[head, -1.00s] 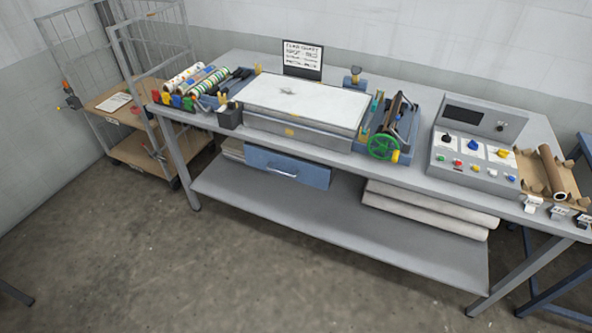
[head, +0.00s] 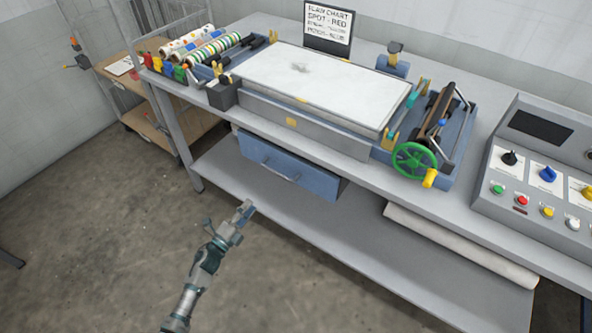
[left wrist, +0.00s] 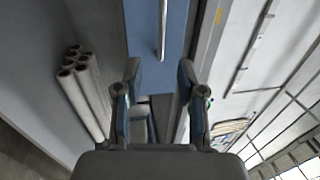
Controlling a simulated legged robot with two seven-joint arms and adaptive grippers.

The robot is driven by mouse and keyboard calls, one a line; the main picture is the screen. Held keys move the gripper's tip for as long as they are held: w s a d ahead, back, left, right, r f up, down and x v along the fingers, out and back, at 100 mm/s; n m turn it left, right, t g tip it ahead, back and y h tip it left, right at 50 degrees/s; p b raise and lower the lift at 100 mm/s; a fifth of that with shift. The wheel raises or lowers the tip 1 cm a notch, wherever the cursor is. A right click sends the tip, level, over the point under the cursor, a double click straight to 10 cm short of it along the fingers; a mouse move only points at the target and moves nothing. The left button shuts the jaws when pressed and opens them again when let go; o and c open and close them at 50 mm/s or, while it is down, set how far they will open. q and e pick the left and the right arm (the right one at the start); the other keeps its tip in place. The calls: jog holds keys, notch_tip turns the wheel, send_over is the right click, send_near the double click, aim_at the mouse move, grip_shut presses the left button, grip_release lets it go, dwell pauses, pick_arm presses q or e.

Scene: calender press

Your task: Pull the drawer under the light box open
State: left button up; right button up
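The blue drawer (head: 287,167) hangs under the tabletop below the light box (head: 310,83), with a thin metal bar handle (head: 280,172) across its front. It looks closed or nearly so. My left gripper (head: 243,212) is in front of and below the drawer, apart from it, over the floor near the lower shelf's edge. In the left wrist view the left gripper (left wrist: 160,72) has its two fingers spread with nothing between them. The drawer face (left wrist: 140,20) and its handle (left wrist: 163,28) lie ahead, beyond the fingertips. My right gripper is not in view.
A lower shelf (head: 345,235) runs under the drawer and carries pale rolls (head: 460,245). A table leg (head: 172,130) stands left of the drawer. A green handwheel (head: 414,161) and a control box (head: 540,180) are on the tabletop. The floor in front is clear.

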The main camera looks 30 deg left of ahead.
pick_arm(q)
send_near(277, 173)
jog(key=x, duration=0.4)
jog(key=b+x, duration=0.1)
jog(key=x, duration=0.2)
jog(key=f+b+x, duration=0.1)
jog(key=x, duration=0.2)
jog(key=shift+w+a, duration=0.25)
jog(key=shift+a, duration=0.1)
jog(key=shift+d+r, duration=0.1)
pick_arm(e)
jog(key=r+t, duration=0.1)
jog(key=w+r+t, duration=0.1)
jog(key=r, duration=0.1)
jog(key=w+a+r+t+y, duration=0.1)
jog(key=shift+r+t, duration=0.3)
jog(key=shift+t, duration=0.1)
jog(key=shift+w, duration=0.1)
pick_arm(q)
grip_shut()
